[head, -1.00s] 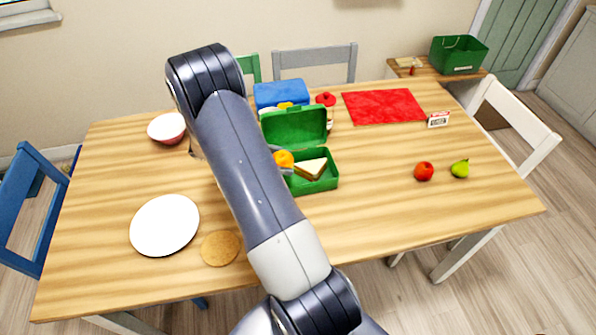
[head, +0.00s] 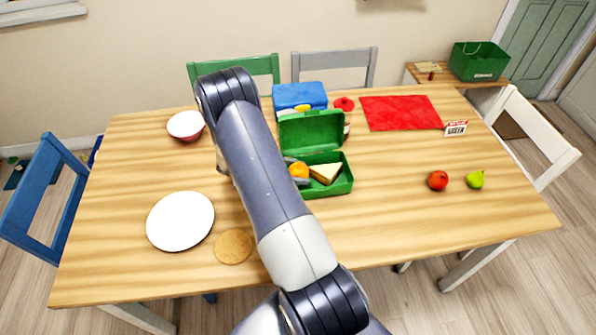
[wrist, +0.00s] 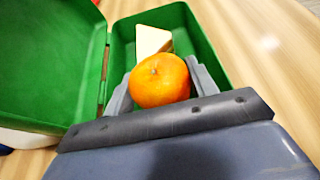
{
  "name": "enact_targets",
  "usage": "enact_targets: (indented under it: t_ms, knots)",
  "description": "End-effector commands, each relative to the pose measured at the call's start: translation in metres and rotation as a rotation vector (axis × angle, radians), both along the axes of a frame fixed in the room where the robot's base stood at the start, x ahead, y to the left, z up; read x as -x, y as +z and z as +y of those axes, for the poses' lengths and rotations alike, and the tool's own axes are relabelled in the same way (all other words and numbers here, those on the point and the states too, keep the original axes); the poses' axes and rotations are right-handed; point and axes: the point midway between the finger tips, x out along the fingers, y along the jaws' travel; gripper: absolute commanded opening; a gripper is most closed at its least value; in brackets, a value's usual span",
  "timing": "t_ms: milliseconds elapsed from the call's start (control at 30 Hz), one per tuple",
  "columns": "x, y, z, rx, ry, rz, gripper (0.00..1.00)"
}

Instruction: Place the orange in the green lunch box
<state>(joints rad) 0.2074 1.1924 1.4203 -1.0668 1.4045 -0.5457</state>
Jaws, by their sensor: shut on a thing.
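The green lunch box (head: 347,186) stands open on the table, with its lid (head: 312,130) raised at the back. A sandwich (head: 326,173) lies in it; it also shows in the wrist view (wrist: 152,40). The orange (wrist: 159,80) is between the two grey fingers of my gripper (wrist: 162,84), which is shut on it. In the wrist view the orange is over the near part of the box, beside the sandwich. In the head view the orange (head: 299,171) is at the box's left end, partly hidden by my arm. I cannot tell whether it touches the box floor.
A blue lunch box (head: 300,95) and a red-capped bottle (head: 344,104) stand behind the green one. A red apple (head: 437,180) and a green pear (head: 475,180) are to the right. A white plate (head: 180,220), a round cork mat (head: 233,247) and a bowl (head: 185,126) are left.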

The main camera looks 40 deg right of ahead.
Motion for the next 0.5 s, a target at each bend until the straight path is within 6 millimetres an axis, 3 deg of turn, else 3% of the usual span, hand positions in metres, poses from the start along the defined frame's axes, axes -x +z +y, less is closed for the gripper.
enact_targets:
  t_ms: [500]
  knots:
    - [0.0001, -0.0096, 0.0, 0.0, 0.0, -0.001, 0.3]
